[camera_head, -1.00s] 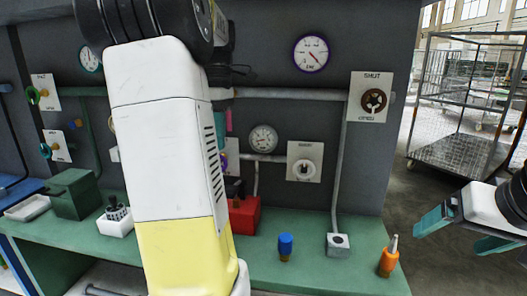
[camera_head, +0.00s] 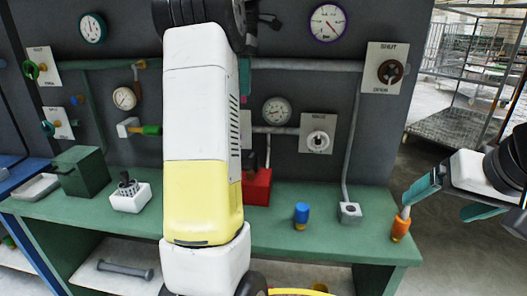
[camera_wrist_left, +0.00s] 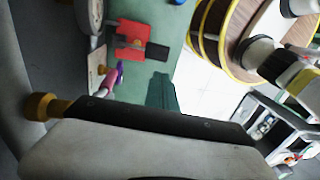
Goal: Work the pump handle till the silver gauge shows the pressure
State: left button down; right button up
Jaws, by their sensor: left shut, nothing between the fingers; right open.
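The silver-rimmed gauge (camera_head: 276,111) hangs on the dark panel, right of my left forearm; its needle is too small to read. A red box (camera_head: 258,187) with a black upright lever, likely the pump, stands on the green bench and is partly hidden by that forearm. The red box also shows in the left wrist view (camera_wrist_left: 130,36). My left gripper's teal fingers (camera_head: 245,76) show beside the forearm, shut and empty; they also show in the left wrist view (camera_wrist_left: 162,95), apart from the red box. My right gripper (camera_head: 437,207) is open and empty at the right.
A white box with a black lever (camera_head: 130,197), a green box (camera_head: 80,171), a blue-capped item (camera_head: 301,215) and an orange bottle (camera_head: 400,229) stand on the bench. The bottle is close to my right finger in the picture. Valves and other gauges are on the panel.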

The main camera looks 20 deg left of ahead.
aim_at(246, 163)
pick_arm(q)
jog(key=s+f, duration=0.1)
jog(key=f, duration=1.2)
jog(key=s+f, duration=0.1)
jog(key=f, duration=0.5)
jog(key=shift+s+d+f, duration=0.3)
jog(key=shift+s+d, duration=0.05)
